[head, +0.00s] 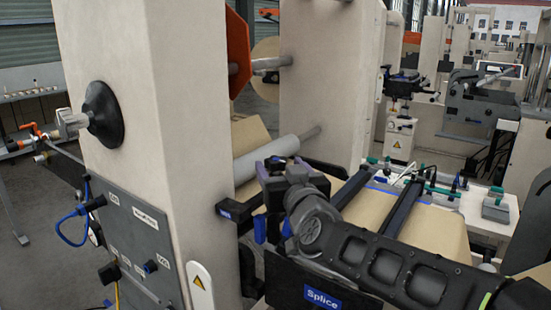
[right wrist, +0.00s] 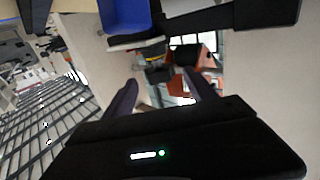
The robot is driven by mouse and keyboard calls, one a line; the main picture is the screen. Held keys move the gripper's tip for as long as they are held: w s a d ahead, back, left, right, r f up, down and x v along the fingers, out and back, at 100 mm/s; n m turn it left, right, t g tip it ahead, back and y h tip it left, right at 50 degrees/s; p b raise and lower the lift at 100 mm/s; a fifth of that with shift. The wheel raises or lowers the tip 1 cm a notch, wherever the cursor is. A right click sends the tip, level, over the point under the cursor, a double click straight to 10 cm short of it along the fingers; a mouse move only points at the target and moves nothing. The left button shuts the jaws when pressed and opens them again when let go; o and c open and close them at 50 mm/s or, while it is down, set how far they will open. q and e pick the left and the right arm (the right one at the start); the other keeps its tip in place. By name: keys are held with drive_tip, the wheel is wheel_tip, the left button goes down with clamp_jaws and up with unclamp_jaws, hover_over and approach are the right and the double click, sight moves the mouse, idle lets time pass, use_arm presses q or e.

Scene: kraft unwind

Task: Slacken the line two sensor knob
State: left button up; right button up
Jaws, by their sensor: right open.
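My right arm comes in from the right in the head view, with the right gripper (head: 275,172) in front of the kraft web, by the grey roller. In the right wrist view the two dark fingers of this gripper (right wrist: 160,95) stand apart with nothing between them. A dark bracket with a small blue label (head: 230,210) sticks out from the pale column, left of the gripper and apart from it. I cannot make out a knob marked as the line two sensor knob; my arm hides part of this area. My left gripper is not in view.
The pale column (head: 160,170) carries a black cone (head: 103,113) and a grey panel (head: 130,240) with hoses. A grey roller (head: 266,157) and brown kraft web (head: 435,228) lie near my arm. A "Splice" sign (head: 322,298) is below. A blue part (right wrist: 125,15) tops the wrist view.

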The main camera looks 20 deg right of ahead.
sight(279, 165)
drive_tip(key=shift+w+d+p, duration=0.2)
drive_tip(key=shift+w, duration=0.9)
drive_tip(key=shift+w+d+p, duration=0.15)
drive_tip(key=shift+w, duration=0.95)
drive_tip(key=shift+c, duration=0.3)
